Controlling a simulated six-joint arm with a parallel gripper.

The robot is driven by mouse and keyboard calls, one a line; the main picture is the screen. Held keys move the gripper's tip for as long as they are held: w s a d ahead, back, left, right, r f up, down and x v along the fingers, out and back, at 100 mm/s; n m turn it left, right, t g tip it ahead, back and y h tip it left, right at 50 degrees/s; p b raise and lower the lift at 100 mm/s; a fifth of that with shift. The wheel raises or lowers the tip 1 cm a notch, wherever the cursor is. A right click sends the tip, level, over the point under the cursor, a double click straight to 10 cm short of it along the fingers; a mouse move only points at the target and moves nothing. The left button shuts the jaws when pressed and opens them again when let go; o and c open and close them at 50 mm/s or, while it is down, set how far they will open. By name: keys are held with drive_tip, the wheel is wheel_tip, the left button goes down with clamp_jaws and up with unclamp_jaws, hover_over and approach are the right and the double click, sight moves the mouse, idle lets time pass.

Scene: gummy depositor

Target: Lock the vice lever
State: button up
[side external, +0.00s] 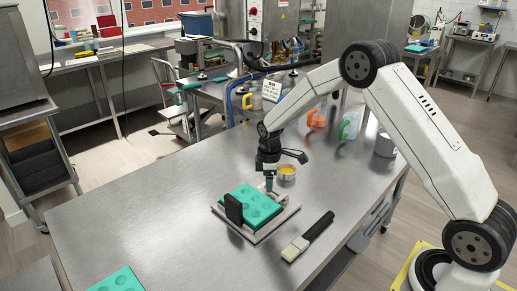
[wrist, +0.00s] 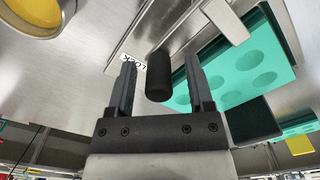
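The vice (side external: 262,236) is a metal plate fixture on the steel table. It holds a teal mould (side external: 256,201) with round cavities, which also shows at the right of the wrist view (wrist: 235,62). The lever's black cylindrical handle (wrist: 158,78) shows in the wrist view beside a white "LOCK" label (wrist: 140,61). My gripper (wrist: 159,62) is open, with one finger on each side of the handle in the picture and gaps on both sides. In the side view my gripper (side external: 270,187) points down at the vice's far edge, and the handle cannot be made out there.
A black upright block (side external: 233,208) stands at the vice's near left side. A small pot of yellow contents (side external: 287,172) stands close behind my gripper. A brush (side external: 308,238) lies to the right, and another teal mould (side external: 118,282) lies front left. The table's left part is clear.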

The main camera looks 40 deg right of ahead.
drive_tip(key=shift+r, duration=0.1)
drive_tip(key=shift+r, duration=3.8)
drive_tip(key=s+a+m+t, duration=0.1)
drive_tip(key=s+a+m, duration=0.2)
drive_tip(key=s, duration=0.8)
drive_tip(key=s+a+m+t, duration=0.1)
drive_tip(key=s+a+m, duration=0.3)
drive_tip(key=s, duration=0.7)
drive_tip(key=shift+r+m+t, duration=0.3)
drive_tip(key=shift+r+m, duration=0.1)
drive_tip(key=shift+m, duration=0.7)
